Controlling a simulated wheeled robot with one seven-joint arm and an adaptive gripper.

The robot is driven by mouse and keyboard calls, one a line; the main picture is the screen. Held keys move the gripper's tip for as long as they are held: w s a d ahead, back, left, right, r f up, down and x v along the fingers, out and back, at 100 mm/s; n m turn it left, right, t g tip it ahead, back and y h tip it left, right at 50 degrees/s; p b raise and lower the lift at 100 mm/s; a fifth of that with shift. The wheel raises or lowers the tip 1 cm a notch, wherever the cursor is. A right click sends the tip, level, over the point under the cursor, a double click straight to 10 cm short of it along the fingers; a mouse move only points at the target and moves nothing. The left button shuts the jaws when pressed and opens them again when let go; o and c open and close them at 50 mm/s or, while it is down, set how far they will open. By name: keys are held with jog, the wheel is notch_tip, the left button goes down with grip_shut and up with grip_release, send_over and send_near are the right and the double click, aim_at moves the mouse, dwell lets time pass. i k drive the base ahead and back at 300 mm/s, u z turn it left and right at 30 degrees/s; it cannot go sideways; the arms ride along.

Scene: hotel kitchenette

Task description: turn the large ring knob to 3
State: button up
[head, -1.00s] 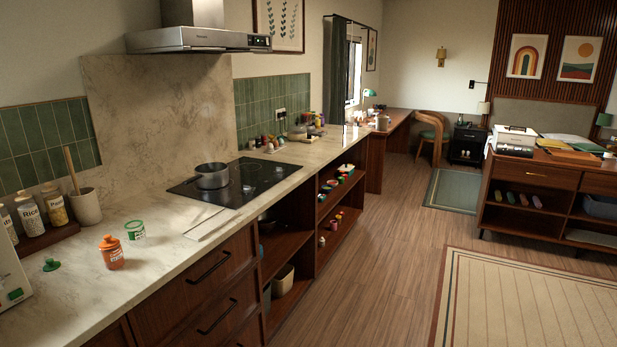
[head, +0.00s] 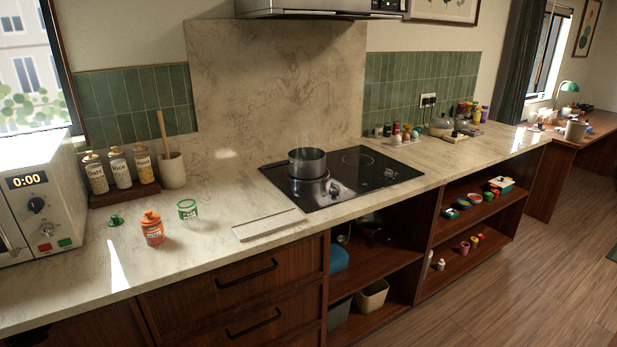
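The black glass hob (head: 385,181) is set into the marble counter in the head view. A silver knob (head: 334,190) shows near its front edge, just in front of the pot. A smaller knob-like shape (head: 389,173) shows near the right end of the hob. The markings are too small to read, so I cannot tell which knob belongs to the large ring or where either points. A steel pot (head: 307,162) stands on the left part of the hob, and a bare ring (head: 357,159) shows to its right. My gripper is not in view.
An orange jar (head: 152,229), a green-labelled jar (head: 187,210) and a green lid (head: 115,220) stand further left, near the microwave (head: 40,205). Open shelves are below. The range hood (head: 320,9) hangs above. The floor at right is clear.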

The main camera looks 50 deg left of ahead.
aim_at(334, 190)
jog(key=u, duration=0.8)
jog(key=i, duration=0.8)
jog(key=u, duration=1.25)
jog(key=i, duration=0.2)
jog(key=u, duration=0.05)
